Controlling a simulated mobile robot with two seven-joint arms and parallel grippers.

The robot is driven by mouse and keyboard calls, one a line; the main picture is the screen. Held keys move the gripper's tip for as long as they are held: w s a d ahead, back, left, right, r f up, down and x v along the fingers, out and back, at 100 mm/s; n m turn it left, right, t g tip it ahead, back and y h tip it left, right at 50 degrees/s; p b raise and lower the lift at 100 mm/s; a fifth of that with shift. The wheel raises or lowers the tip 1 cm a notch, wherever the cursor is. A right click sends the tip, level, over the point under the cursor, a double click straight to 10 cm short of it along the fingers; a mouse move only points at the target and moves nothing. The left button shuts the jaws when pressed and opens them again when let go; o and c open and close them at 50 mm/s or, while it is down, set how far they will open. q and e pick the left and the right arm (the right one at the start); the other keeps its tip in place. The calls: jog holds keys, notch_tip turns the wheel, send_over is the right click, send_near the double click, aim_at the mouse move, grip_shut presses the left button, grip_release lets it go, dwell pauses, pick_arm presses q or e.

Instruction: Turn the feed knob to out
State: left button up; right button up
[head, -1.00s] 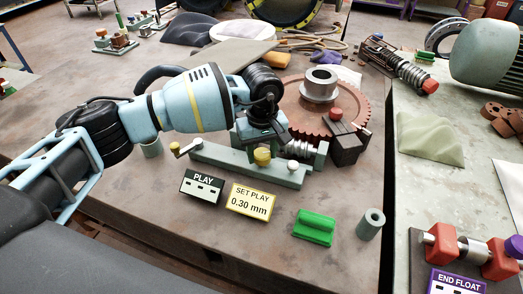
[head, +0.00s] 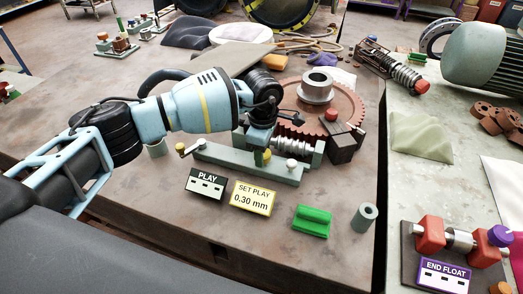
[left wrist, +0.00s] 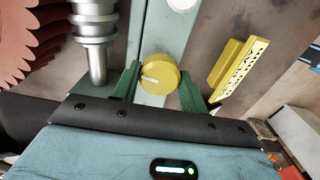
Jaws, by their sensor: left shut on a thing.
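The knob is a round yellow cap (left wrist: 159,74) with a white pointer mark directed to the left in the left wrist view. It sits on the grey-green bar (head: 225,160) of the gear fixture; in the head view the yellow knob (head: 266,155) is partly covered by a finger. My left gripper (left wrist: 158,88) has its green fingers on either side of the knob, shut on it. In the head view the left gripper (head: 262,157) reaches down onto the bar from behind. No feed or out marking is legible. My right gripper is not in view.
A brown gear (head: 345,100) and a shiny worm shaft (head: 290,146) stand close to the gripper. The PLAY sign (head: 205,184) and yellow SET PLAY sign (head: 253,198) are in front. A green block (head: 312,221) and grey cylinder (head: 364,217) stand front right.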

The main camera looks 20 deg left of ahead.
pick_arm(q)
jog(key=shift+w+r+n+p, duration=0.1)
jog(key=shift+r+n+p, duration=0.05)
jog(key=shift+n, duration=0.4)
jog(key=shift+w+r+n+p, duration=0.1)
jog(key=shift+n+p, duration=0.05)
jog(key=shift+n, duration=0.4)
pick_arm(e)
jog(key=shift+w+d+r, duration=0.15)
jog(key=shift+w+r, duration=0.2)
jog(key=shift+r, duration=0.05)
pick_arm(q)
jog(key=o, duration=0.8)
jog(key=shift+s, duration=0.1)
jog(key=shift+o, duration=1)
jog(key=shift+f, duration=0.15)
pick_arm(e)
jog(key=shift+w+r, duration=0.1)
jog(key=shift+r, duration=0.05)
pick_arm(q)
jog(key=shift+r, duration=3.95)
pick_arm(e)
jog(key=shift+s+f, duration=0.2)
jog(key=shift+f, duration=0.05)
